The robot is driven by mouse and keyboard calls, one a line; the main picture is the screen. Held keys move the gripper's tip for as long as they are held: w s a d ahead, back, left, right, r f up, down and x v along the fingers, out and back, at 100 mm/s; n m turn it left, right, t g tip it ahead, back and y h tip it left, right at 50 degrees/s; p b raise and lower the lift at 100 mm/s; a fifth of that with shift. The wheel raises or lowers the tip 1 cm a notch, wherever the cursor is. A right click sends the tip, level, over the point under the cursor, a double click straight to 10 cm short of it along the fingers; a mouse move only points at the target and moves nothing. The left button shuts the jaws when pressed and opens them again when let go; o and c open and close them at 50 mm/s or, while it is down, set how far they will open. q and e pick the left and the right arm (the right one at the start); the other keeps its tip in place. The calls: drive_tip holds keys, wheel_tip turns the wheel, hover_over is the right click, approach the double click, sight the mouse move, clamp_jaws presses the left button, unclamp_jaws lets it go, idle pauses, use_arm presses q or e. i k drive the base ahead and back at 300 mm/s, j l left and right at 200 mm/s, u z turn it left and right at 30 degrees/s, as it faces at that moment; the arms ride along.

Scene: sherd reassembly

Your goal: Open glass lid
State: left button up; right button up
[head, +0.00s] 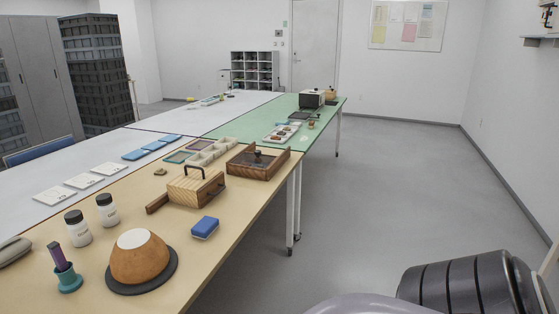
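A low wooden box (256,174) stands near the far right edge of the tan table. Its top looks like a dark glass lid (268,160) in the wooden frame, with a small black knob (257,154) on it. The lid looks closed, lying flat, but it is small in the head view. Neither of my grippers shows in this view.
A striped wooden box with a black handle (192,189), blue block (205,227), brown sherd vessel on a dark disc (139,259), two white jars (78,228) and a teal holder (66,278) stand on the tan table (245,220). Open floor (400,190) lies right.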

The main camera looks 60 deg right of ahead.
sight(257, 153)
drive_tip(key=z, duration=1.7)
drive_tip(key=i+l, duration=0.45)
drive_tip(key=i+l+u, duration=0.15)
drive_tip(key=i+l, duration=0.75)
drive_tip(key=l, duration=0.15)
drive_tip(key=i+l+u, duration=0.15)
drive_tip(key=i+l, duration=0.65)
drive_tip(key=l, duration=0.3)
drive_tip(key=i+j+u, duration=0.05)
